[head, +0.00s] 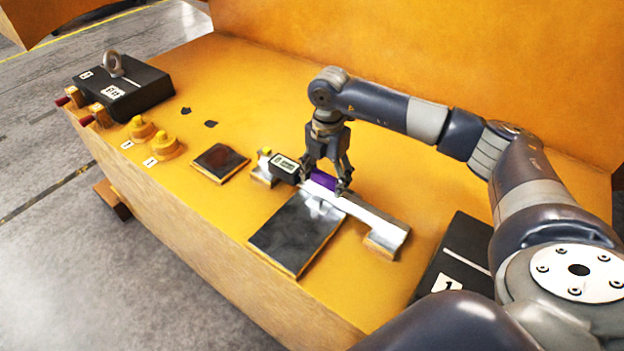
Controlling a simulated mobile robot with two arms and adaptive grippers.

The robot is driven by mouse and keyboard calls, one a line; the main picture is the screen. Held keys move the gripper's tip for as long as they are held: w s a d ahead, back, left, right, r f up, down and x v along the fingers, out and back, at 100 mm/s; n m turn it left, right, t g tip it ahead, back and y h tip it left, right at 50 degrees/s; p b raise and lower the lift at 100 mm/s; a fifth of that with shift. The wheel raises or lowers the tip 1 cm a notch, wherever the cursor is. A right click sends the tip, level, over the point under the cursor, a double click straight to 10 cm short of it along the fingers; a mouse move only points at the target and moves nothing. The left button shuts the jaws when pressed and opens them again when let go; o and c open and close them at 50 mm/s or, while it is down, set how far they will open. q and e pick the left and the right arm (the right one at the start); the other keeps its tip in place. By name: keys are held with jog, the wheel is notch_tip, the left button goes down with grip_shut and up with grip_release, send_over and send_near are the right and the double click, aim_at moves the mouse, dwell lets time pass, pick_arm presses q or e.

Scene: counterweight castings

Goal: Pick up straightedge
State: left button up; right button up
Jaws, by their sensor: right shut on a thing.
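The straightedge (372,213) is a long silver bar on the yellow bench top, running from the middle toward the lower right. It has a purple section (323,181) near its middle and block-like supports at its ends. My right gripper (326,185) points down over the bar, with its fingers shut on the straightedge at the purple section. Whether the bar is clear of the bench cannot be told. A small gauge with a grey display (285,166) sits near the bar's left end. My left gripper is not in view.
A dark metal plate (297,233) lies just in front of the straightedge, and a smaller dark plate (220,162) lies left of it. Black castings stand at the far left (146,88) and lower right (452,262). Yellow knobs (163,145) sit near the front edge. An orange wall (440,60) rises behind.

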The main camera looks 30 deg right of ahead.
aim_at(325, 175)
jog(key=shift+r, duration=0.1)
jog(key=shift+w+r+b, duration=0.1)
jog(key=shift+r+b, duration=0.35)
notch_tip(325, 175, up, 2)
jog(key=shift+r+b, duration=0.1)
jog(key=shift+b, duration=0.55)
jog(key=s+a+r+b, duration=0.1)
jog(key=s+a+b, duration=0.3)
jog(key=a, duration=1)
jog(key=s, duration=0.3)
jog(key=shift+s+r+b, duration=0.35)
jog(key=shift+s+r, duration=0.05)
